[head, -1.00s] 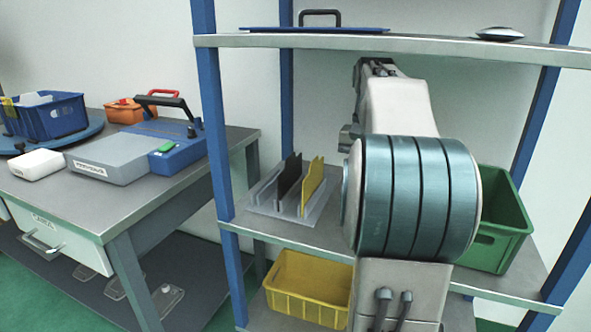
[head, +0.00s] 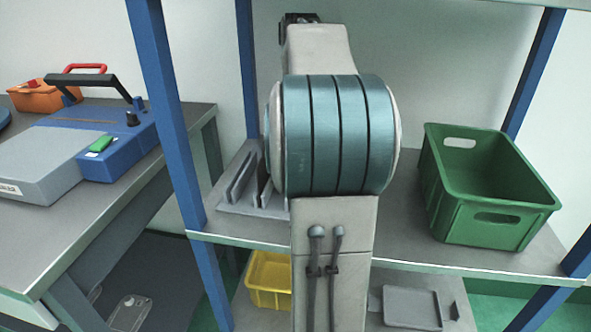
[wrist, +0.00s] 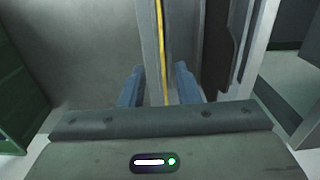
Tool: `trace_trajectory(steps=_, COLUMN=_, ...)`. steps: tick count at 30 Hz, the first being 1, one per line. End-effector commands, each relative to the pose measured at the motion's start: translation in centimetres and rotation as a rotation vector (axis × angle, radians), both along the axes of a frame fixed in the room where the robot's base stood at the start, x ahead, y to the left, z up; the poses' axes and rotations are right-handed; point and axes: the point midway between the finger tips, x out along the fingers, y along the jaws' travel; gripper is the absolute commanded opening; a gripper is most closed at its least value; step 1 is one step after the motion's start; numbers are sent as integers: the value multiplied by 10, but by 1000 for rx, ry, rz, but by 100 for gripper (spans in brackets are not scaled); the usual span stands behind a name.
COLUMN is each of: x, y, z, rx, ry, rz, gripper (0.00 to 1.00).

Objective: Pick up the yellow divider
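The yellow divider (wrist: 161,50) shows in the wrist view as a thin upright strip, seen edge-on. My gripper (wrist: 158,78) is open, with one blue finger on each side of the strip and visible gaps between fingers and divider. The dark divider (wrist: 218,50) stands to the right of the right finger. In the head view, the grey slotted rack (head: 238,192) on the middle shelf is partly hidden behind my arm. Both dividers and my fingers are hidden there.
A green crate (head: 490,215) stands on the middle shelf (head: 400,235), right of my arm. A yellow bin (head: 268,280) sits on the lower shelf. A blue shelf post (head: 165,110) rises left of the rack. The worktable with a grey and blue device (head: 115,150) is further left.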

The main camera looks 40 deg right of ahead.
Motion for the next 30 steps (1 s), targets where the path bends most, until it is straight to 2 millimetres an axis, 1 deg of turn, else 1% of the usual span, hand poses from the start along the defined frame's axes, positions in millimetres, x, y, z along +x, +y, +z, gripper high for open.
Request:
trace_trajectory(steps=9, x=3, y=2, z=-45, rx=2, ry=1, rz=-4, gripper=29)
trace_trajectory(steps=12, x=3, y=2, z=-49, rx=0, ry=0, rz=-5, gripper=29)
trace_trajectory(steps=17, x=4, y=2, z=-47, rx=-1, ry=-1, rz=-5, gripper=29)
trace_trajectory(steps=18, x=4, y=2, z=-47, rx=-1, ry=-1, rz=-5, gripper=24)
trace_trajectory(steps=20, x=4, y=2, z=-47, rx=0, ry=0, rz=-5, gripper=7)
trace_trajectory(steps=21, x=3, y=2, z=-47, rx=0, ry=0, rz=-5, gripper=0)
trace_trajectory(steps=30, x=3, y=2, z=-47, rx=0, ry=0, rz=-5, gripper=0)
